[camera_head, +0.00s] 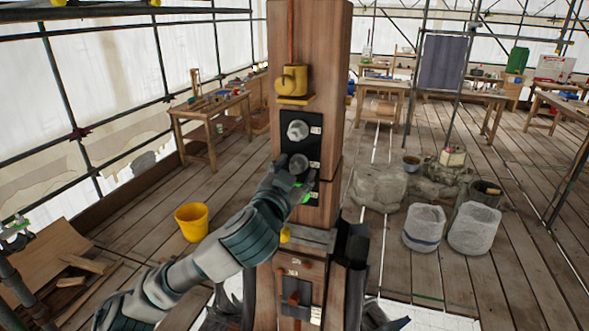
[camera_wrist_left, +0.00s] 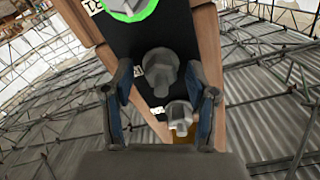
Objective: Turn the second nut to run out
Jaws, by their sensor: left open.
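A tall wooden post (camera_head: 311,60) carries a black plate (camera_head: 314,146) with a column of nuts. The top nut (camera_head: 298,130) is pale grey; it also shows low in the left wrist view (camera_wrist_left: 180,117). The second nut (camera_head: 299,164) is darker grey and shows in the left wrist view (camera_wrist_left: 160,72). The lowest nut (camera_wrist_left: 128,5) has a bright green ring and is partly hidden by my gripper in the head view. My left gripper (camera_head: 294,178) is open at the second nut, with a finger on either side of it. Contact cannot be told. My right gripper is not in view.
A yellow block (camera_head: 292,80) sits on a small ledge above the plate. A grey metal ledge (camera_head: 308,238) crosses the post below. A yellow bucket (camera_head: 192,221) stands on the plank floor to the left.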

